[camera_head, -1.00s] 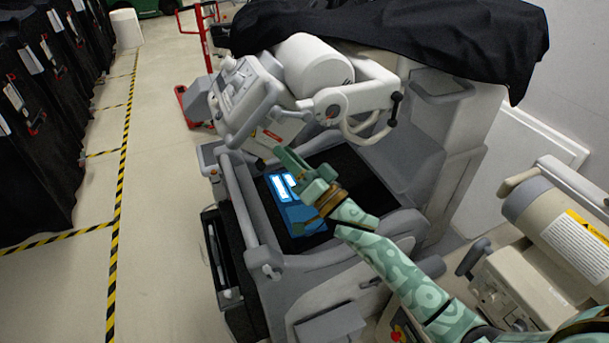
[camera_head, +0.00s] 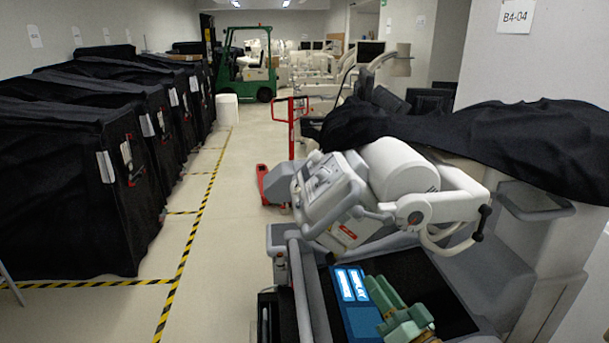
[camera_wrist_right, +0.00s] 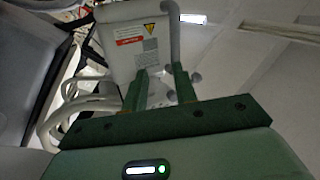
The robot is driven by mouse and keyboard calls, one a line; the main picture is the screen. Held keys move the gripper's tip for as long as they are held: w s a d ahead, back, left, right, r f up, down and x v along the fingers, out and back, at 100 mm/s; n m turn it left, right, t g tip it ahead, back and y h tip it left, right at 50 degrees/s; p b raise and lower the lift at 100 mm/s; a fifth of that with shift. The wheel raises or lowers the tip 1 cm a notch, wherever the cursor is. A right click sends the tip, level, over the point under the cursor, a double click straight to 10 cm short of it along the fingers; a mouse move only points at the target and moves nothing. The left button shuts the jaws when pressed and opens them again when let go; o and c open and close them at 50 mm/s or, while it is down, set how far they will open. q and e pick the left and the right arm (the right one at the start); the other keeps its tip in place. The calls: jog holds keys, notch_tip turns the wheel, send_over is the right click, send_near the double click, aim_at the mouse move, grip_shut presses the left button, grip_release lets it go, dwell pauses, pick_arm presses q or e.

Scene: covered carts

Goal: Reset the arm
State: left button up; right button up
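My right gripper (camera_head: 382,288) is at the bottom of the head view, over the dark tray of the grey machine. Its two green fingers also show in the right wrist view (camera_wrist_right: 160,78), apart with an empty gap between them. A blue case (camera_head: 349,284) with white labels lies in the tray, just left of the gripper in the head view. I cannot tell whether they touch. My left gripper is not in view.
The machine's white and grey head (camera_head: 345,195) stands beyond the gripper, with a black cover (camera_head: 480,140) behind it. Black covered carts (camera_head: 75,185) line the left side. The floor aisle (camera_head: 225,230) is clear. A red pallet jack (camera_head: 270,185) and green forklift (camera_head: 247,70) stand farther back.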

jog(key=s+d+f+n+g+h, duration=0.3)
jog(key=s+d+f+g+h, duration=0.1)
jog(key=s, duration=0.3)
jog(key=s+d+f+n+g+h, duration=0.3)
jog(key=s+d+f+g+h, duration=0.15)
jog(key=s, duration=0.35)
jog(key=s+d+f+n+g+h, duration=0.3)
jog(key=s+f+g+h, duration=0.1)
jog(key=s, duration=0.3)
jog(key=s+a+f+g+y+b, duration=0.15)
jog(key=f+b, duration=0.35)
jog(key=f, duration=1.3)
jog(key=s+a+f+g+y+b, duration=0.1)
jog(key=s+a+f+g+b, duration=0.2)
jog(key=f, duration=1.4)
jog(key=s+f+m+g+y+b, duration=0.1)
jog(key=s+f+b, duration=0.3)
jog(key=s+f, duration=0.5)
jog(key=s+f+m+y+b, duration=0.1)
jog(key=s+f+b, duration=0.4)
jog(key=s+f, duration=0.5)
notch_tip(320, 180, down, 5)
jog(key=shift+s+f+m+g, duration=0.15)
jog(key=shift+s+m+g, duration=0.1)
jog(key=shift+m+g, duration=0.25)
jog(key=shift+a, duration=0.1)
